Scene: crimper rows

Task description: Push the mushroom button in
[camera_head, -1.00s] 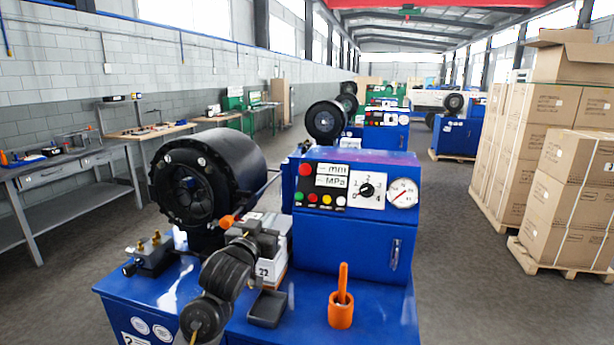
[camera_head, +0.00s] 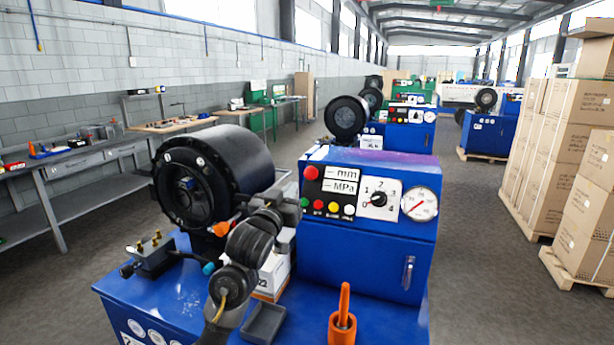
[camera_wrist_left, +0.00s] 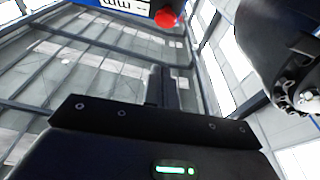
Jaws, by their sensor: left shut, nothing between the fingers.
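The red mushroom button (camera_head: 311,173) sits at the upper left of the black control panel (camera_head: 325,192) on the blue crimper cabinet. It also shows in the left wrist view (camera_wrist_left: 165,18), at the top edge, beyond the fingers and apart from them. My left gripper (camera_head: 298,206) is below and slightly left of the button in the head view, near the cabinet's left edge. Its fingers are shut and empty in the left wrist view (camera_wrist_left: 161,88). My arm hides part of the white box (camera_head: 272,280) behind it. My right gripper is out of view.
The black crimping head (camera_head: 205,180) stands left of my gripper. Small coloured buttons, a dial (camera_head: 379,199) and a gauge (camera_head: 420,204) lie beside and below the red button. An orange cup with a handle (camera_head: 342,326) and a dark tray (camera_head: 264,322) stand on the blue top.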

